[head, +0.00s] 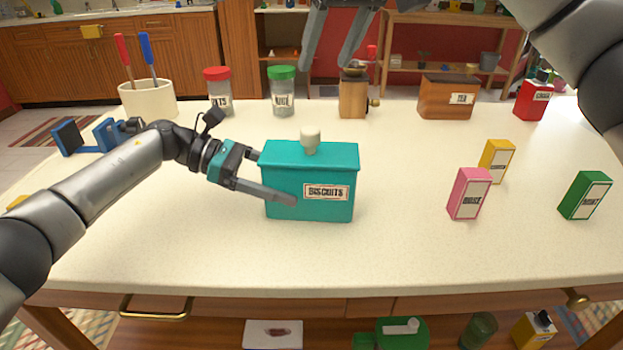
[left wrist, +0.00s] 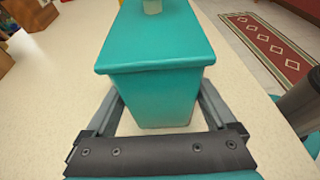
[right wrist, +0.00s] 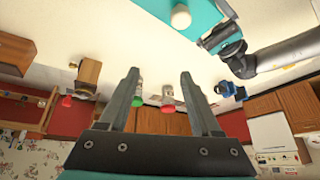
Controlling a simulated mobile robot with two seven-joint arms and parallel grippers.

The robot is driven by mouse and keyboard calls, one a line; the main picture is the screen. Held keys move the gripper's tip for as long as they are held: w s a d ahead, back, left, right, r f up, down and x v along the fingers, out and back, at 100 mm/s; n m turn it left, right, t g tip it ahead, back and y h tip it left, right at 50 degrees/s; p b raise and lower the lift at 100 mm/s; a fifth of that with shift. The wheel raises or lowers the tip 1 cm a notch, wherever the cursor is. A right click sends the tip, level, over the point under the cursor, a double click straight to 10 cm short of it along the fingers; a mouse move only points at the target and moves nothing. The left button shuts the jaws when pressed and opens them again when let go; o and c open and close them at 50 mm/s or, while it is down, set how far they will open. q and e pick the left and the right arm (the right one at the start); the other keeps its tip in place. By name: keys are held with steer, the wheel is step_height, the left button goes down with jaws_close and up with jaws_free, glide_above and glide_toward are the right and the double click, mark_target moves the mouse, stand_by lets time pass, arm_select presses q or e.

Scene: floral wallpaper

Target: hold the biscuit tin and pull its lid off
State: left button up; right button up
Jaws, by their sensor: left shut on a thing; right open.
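The teal biscuit tin (head: 285,205) stands upright on the cream worktop, its "BISCUITS" label facing me. Its teal lid (head: 330,156) sits on top with a cream knob (head: 310,141). My left gripper (head: 270,178) is shut on the tin's body from the left, one finger along the front face below the lid; the left wrist view shows the tin (left wrist: 155,95) between both fingers. In the right wrist view the knob (right wrist: 181,17) shows at the top edge, beyond the fingers.
Behind the tin stand a red-lidded jar (head: 219,95), a green-lidded jar (head: 282,92), a coffee grinder (head: 353,98) and a wooden tea box (head: 445,98). Pink (head: 468,194), yellow (head: 496,160) and green (head: 585,196) boxes stand to the right. The worktop around the tin is clear.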

mark_target(310, 130)
steer(key=shift+n, duration=0.4)
steer(key=shift+s+a+f, duration=0.4)
steer(key=shift+f, duration=1.35)
steer(key=shift+s+a+f, duration=0.35)
steer(key=shift+s+f, duration=0.05)
steer(key=shift+f, duration=1.4)
steer(key=shift+s+a+f, duration=0.4)
steer(key=shift+f, duration=1.35)
jaws_close()
steer(key=shift+r, duration=0.1)
steer(key=shift+r, duration=0.2)
steer(key=shift+r, duration=2.2)
